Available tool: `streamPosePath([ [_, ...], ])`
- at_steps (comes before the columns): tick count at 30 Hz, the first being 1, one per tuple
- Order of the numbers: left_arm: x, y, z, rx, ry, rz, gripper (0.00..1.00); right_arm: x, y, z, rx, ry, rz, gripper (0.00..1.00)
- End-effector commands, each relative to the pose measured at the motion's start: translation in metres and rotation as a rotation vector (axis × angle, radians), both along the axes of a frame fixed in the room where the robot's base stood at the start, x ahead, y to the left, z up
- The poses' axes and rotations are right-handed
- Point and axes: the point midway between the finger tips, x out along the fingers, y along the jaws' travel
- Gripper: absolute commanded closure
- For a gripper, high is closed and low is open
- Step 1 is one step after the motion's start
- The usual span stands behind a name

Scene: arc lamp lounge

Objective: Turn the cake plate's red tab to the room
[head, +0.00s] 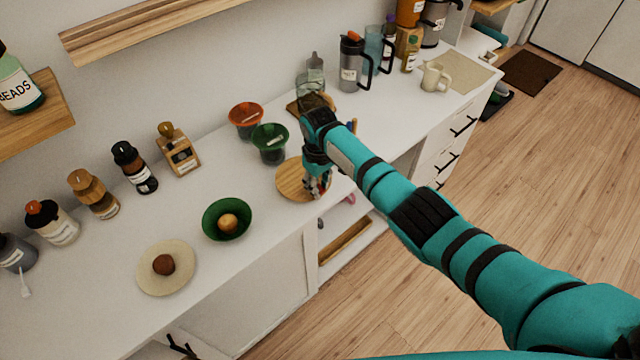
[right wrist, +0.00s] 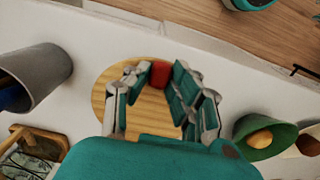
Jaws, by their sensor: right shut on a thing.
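The cake plate (head: 290,182) is a round wooden board lying flat on the white counter near its front edge; it also shows in the right wrist view (right wrist: 106,92). Its red tab (right wrist: 160,74) is at the rim, on the side facing the counter's front edge and the floor. My right gripper (head: 319,188) reaches down over the plate's right part, its fingers shut on the red tab, one on each side in the right wrist view. My left gripper is not in view.
A green bowl (head: 218,231) with a round bun stands left of the plate. Green (head: 270,156) and orange (head: 246,108) cups stand behind it. A cream plate (head: 148,279) is farther left. Jars and bottles line the wall. In the wrist view, a grey cup (right wrist: 48,62) is at left.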

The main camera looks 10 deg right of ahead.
Motion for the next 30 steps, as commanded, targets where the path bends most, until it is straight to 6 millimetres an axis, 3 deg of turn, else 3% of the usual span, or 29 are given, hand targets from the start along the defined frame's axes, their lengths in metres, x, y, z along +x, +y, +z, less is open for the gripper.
streamPosePath([
  [2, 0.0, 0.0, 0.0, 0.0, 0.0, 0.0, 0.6, 0.001, 0.0, 0.002, 0.001, -0.004, 0.001, 1.0],
  [3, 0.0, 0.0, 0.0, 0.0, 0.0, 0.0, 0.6, 0.001, 0.0, 0.002, 0.001, -0.004, 0.001, 0.73],
  [7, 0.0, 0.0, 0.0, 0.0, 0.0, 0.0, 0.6, 0.001, 0.0, 0.001, 0.001, -0.003, 0.001, 0.56],
  [15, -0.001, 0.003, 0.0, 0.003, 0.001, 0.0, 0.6, 0.001, 0.0, 0.001, 0.0, -0.002, 0.001, 0.56],
  [19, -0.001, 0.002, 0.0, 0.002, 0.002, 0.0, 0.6, 0.001, 0.0, 0.01, 0.002, -0.005, 0.001, 0.56],
  [30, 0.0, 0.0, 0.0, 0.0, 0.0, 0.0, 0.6, 0.002, 0.0, 0.084, 0.002, -0.006, 0.001, 0.56],
])
